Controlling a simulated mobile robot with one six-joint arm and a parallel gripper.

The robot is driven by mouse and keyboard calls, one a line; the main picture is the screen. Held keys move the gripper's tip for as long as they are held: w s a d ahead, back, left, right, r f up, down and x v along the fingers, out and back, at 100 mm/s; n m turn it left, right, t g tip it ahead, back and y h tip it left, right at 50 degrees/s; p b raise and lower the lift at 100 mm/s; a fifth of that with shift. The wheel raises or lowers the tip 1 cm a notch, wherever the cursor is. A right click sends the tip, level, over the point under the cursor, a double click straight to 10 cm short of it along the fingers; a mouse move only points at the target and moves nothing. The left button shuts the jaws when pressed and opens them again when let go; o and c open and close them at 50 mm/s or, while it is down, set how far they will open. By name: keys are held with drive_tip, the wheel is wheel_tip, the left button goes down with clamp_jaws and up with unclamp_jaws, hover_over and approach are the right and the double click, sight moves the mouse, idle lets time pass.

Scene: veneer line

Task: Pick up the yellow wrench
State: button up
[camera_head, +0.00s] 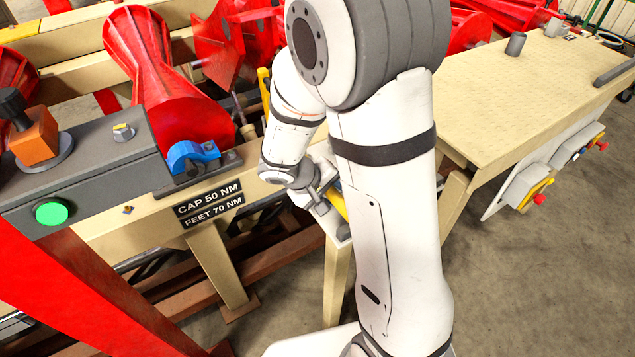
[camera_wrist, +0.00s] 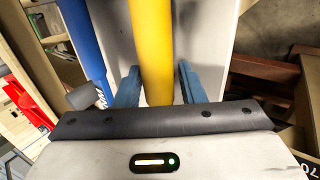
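In the wrist view the yellow wrench (camera_wrist: 152,45) shows as a thick yellow bar running away from me over a pale surface. My gripper (camera_wrist: 160,85) has one finger on each side of the bar. A narrow gap shows between the bar and the right finger; I cannot tell whether the left finger touches it. The wrench's ends are out of view or hidden. In the head view my gripper (camera_head: 320,207) points down beside a small yellow piece (camera_head: 338,203), mostly hidden by my arm.
A blue bar (camera_wrist: 82,35) lies just left of the yellow one. In the head view, a grey control box (camera_head: 90,165) with a green button stands at left, near red rollers (camera_head: 165,80). A beige table (camera_head: 510,85) stands at right, with open floor in front.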

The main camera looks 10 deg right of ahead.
clamp_jaws()
idle(0.4)
